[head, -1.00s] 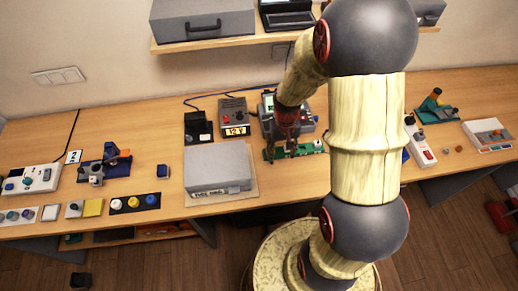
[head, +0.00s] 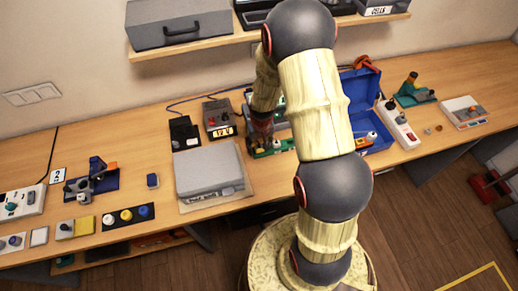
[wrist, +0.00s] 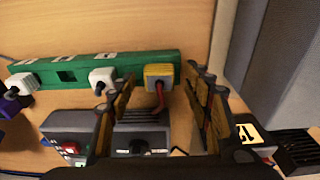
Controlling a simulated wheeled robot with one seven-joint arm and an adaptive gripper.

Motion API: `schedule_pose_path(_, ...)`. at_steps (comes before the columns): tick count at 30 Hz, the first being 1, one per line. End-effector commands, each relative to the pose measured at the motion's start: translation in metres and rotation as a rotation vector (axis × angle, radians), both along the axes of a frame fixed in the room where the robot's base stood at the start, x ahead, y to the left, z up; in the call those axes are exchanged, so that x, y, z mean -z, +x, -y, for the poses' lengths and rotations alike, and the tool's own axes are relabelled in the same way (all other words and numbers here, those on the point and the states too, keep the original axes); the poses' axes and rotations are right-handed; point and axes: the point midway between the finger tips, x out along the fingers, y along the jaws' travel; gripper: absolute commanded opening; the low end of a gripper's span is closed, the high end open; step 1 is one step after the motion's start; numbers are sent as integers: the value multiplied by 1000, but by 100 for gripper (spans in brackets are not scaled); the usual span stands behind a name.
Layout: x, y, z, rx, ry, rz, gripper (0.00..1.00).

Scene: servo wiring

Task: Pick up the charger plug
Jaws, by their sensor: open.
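A green power strip (wrist: 130,66) lies across the wrist view with several plugs in it. A yellow-and-grey plug (wrist: 160,73) with a red cord sits near its right end. A white plug (wrist: 103,78) stands to its left, and another white plug (wrist: 20,85) is at the far left. No label shows which is the charger plug. My gripper (wrist: 163,78) is open, with a finger on each side of the yellow-and-grey plug; contact cannot be told. In the head view, my arm partly hides the strip (head: 268,152), and my gripper there is hardly visible.
A grey box (wrist: 135,132) with a red button and a black knob lies below the strip in the wrist view. In the head view, a grey case (head: 210,172) stands left of the strip and an open blue toolbox (head: 358,90) right of it.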

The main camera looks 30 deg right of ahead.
Motion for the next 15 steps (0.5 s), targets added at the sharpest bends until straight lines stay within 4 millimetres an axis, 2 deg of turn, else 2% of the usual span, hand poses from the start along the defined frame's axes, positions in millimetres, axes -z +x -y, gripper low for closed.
schedule_pose_path(9,6,1,0,0,-1,2,50)
schedule_pose_path(15,5,1,0,0,0,1,39)
